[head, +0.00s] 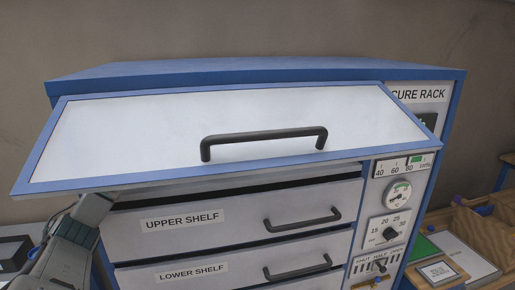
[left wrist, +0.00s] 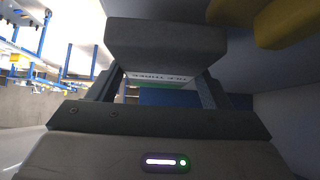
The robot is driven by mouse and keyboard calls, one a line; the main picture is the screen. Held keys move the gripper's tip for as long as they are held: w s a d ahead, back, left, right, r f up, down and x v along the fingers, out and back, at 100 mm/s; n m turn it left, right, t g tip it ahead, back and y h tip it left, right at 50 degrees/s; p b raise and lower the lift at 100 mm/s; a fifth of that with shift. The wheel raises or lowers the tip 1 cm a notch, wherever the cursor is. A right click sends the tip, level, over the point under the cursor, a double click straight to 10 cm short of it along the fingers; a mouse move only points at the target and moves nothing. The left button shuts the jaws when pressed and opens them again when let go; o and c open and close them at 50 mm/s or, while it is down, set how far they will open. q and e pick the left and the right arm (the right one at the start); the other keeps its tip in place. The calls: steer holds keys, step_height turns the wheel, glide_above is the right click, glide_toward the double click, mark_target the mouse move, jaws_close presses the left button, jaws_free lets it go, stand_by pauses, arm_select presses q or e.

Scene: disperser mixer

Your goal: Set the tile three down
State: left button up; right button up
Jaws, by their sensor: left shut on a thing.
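My left gripper (left wrist: 160,88) is inside the cure rack (head: 451,140), under the raised front door (head: 120,135). In the head view only my left wrist shows at the door's lower left; the fingers are hidden behind the door. In the left wrist view the fingers are shut on tile three (left wrist: 160,78), whose white label strip reads upside down between them. Most of the tile is hidden by the gripper. I cannot tell whether the tile touches a surface below it. My right gripper is in neither view.
The upper shelf drawer (head: 235,217) and lower shelf drawer (head: 230,268) sit below the door opening. Dials and a lever panel (head: 378,265) are on the right side. A wooden tray (head: 465,255) lies at the right. A yellow part (left wrist: 285,22) hangs close by overhead in the wrist view.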

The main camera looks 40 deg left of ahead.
arm_select(q)
steer(key=w+d+p, duration=0.2)
steer(key=w+d, duration=0.1)
steer(key=w+d+p, duration=0.1)
steer(key=w, duration=0.1)
steer(key=shift+w+d+r+p, duration=0.15)
steer(key=shift+r+p, duration=0.15)
steer(key=shift+p, duration=0.1)
steer(key=w+d, duration=0.1)
steer(key=w+d+p, duration=0.1)
steer(key=w+d, duration=0.2)
steer(key=w, duration=0.1)
steer(key=shift+w+d+f+p, duration=0.15)
steer(key=shift+d+f+p, duration=0.1)
steer(key=shift+d+p, duration=0.1)
steer(key=shift+w+d, duration=0.1)
steer(key=shift+w, duration=0.1)
steer(key=shift+s+f, duration=0.1)
steer(key=shift+f, duration=1.75)
steer(key=o, duration=1.4)
steer(key=shift+o, duration=0.3)
